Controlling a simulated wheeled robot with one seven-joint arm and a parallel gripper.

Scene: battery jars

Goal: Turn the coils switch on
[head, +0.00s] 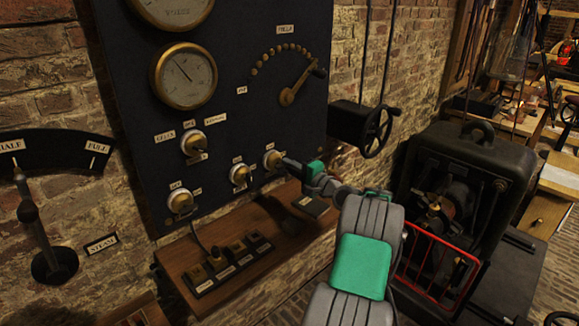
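Below the panel is a wooden shelf (215,295) with a row of labelled keys (233,262). Above are a lever dial (288,95) and a brass gauge (184,75).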

